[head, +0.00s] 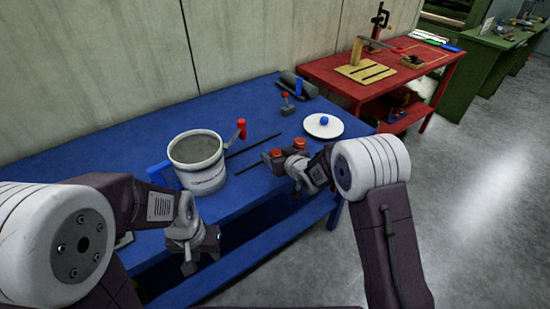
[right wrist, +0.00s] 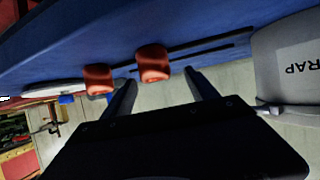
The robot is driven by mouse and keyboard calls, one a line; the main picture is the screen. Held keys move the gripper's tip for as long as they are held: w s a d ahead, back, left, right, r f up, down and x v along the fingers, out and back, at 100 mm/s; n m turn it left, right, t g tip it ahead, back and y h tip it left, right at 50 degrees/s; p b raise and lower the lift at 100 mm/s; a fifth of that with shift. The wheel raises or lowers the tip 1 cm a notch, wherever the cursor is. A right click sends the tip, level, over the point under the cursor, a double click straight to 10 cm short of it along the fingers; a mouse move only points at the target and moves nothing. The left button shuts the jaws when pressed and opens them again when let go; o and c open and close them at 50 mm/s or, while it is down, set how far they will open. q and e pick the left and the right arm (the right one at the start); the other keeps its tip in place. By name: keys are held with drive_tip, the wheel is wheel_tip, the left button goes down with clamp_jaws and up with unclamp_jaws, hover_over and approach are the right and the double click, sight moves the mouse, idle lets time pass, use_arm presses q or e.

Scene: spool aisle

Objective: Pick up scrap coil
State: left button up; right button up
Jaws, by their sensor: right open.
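Two red-orange coil-like pieces lie close together on the blue table (head: 110,160), the left one (head: 275,154) and the right one (head: 300,143); I cannot tell which is the scrap coil. In the right wrist view the larger red piece (right wrist: 152,62) is ahead of the gap between my open fingers, and the other (right wrist: 98,78) is beside the left-hand finger. My right gripper (right wrist: 163,92) is open and empty, its fingertips near the pieces. My left gripper (head: 200,252) hangs by the table's front edge; its jaw opening is unclear.
A grey-white bin (head: 200,165) stands left of the pieces; its lettering "RAP" shows in the right wrist view (right wrist: 300,68). Thin dark rods (head: 256,144) lie between. A white disc with a blue knob (head: 323,126) lies to the right. A red table (head: 440,65) stands beyond.

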sight(274, 149)
drive_tip(key=shift+w+d+f, duration=0.15)
drive_tip(key=shift+w+f, duration=0.05)
drive_tip(key=shift+w, duration=0.05)
drive_tip(key=x, duration=0.5)
drive_tip(key=shift+r, duration=0.1)
drive_tip(key=shift+c, duration=1)
clamp_jaws()
drive_tip(key=shift+r, duration=0.45)
drive_tip(key=r, duration=0.2)
drive_tip(key=d+r+p, duration=0.1)
drive_tip(key=r, duration=0.1)
drive_tip(key=shift+d+r, duration=0.15)
drive_tip(key=shift+d, duration=0.1)
drive_tip(key=d+r+p, duration=0.3)
drive_tip(key=d+r, duration=0.2)
drive_tip(key=d, duration=0.5)
drive_tip(key=shift+s+r+p, duration=0.2)
drive_tip(key=shift+r+p, duration=0.1)
drive_tip(key=shift+r, duration=0.1)
